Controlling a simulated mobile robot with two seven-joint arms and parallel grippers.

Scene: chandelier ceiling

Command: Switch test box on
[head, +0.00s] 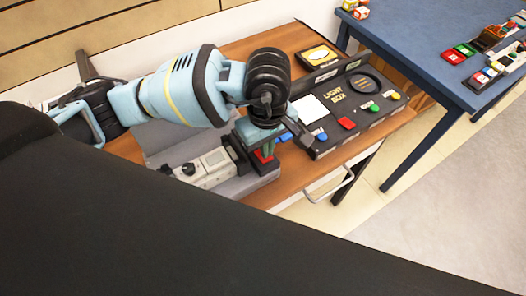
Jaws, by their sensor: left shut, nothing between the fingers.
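A grey box with a pale meter-like panel and a dark knob (188,169) lies on the wooden table; I cannot read any label on it. A red and green part (264,156) stands at its right end, partly hidden by my gripper. My left gripper (262,144) points down right over that part, shut and with nothing held. I cannot tell whether it touches the part. A black box labelled "LIGHT BOX" (336,95) sits to the right, with blue, red (347,123), green and yellow buttons and a white panel. My right gripper is not in view.
The wooden table (285,190) has a drawer handle (335,187) at its front. A blue table (430,70) with several small coloured items stands to the right. Open floor shows at the lower right.

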